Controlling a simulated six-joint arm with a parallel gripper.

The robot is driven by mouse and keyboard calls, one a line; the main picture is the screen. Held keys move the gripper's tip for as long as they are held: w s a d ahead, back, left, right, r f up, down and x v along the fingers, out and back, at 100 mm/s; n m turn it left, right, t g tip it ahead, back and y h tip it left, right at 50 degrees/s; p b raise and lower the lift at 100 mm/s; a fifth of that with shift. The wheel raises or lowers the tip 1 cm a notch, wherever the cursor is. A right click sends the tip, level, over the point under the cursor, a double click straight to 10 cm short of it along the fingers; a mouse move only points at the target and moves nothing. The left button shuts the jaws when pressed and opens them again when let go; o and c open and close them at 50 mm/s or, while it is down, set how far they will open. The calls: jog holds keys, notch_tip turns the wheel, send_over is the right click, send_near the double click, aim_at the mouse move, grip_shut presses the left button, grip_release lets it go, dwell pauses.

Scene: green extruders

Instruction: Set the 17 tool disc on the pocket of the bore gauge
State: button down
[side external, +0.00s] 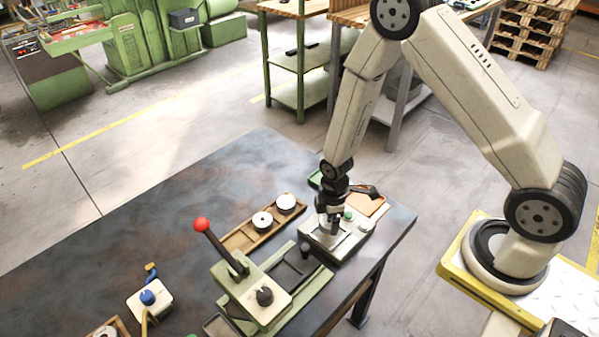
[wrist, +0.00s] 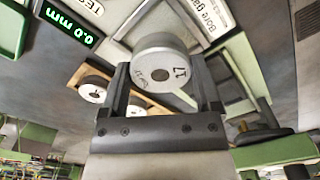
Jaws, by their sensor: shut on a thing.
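The 17 tool disc (wrist: 160,60) is a pale metal ring with a dark central hole and the number 17 on its face. My gripper (wrist: 158,72) is shut on its sides, one dark finger at each side. The bore gauge (wrist: 122,28) lies just beyond the disc, a light body with a "Bore gauge" label and a green 0.0 mm display (wrist: 70,24). In the side view my gripper (side external: 329,216) is low over the left part of the bore gauge (side external: 350,243). The pocket is hidden by the disc and gripper; I cannot tell whether the disc touches it.
A wooden tray (side external: 238,240) beside the gauge holds two pale discs (side external: 262,221). A press with a red-knobbed lever (side external: 202,225) stands in front of the tray. An orange-brown board (side external: 373,206) lies behind the gauge. The dark table (side external: 150,225) is bare at the back left.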

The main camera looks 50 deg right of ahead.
jog(key=shift+f, duration=1.3)
grip_release()
jog(key=shift+r, duration=0.15)
jog(key=shift+r, duration=3.7)
jog(key=shift+r, duration=0.15)
